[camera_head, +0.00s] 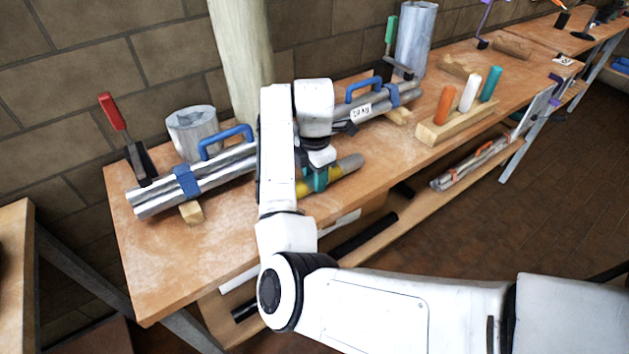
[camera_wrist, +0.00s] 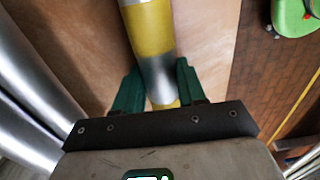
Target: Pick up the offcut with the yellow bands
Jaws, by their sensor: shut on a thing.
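The offcut with the yellow bands (camera_head: 344,167) is a grey metal tube lying near the front edge of the workbench, partly hidden behind my arm in the head view. In the wrist view the offcut (camera_wrist: 147,35) runs up from between the fingers, with a wide yellow band and a bare silver stretch. My gripper (camera_head: 316,180) is shut on it, with one green finger on each side of the tube in the wrist view (camera_wrist: 158,92). I cannot tell whether the tube is clear of the bench top.
Bundled metal pipes with a blue handle (camera_head: 190,180) lie on wooden blocks to the left. A wooden post (camera_head: 242,60) stands at the back. A rack with orange, white and teal handles (camera_head: 455,122) stands right. The bench's front left is clear.

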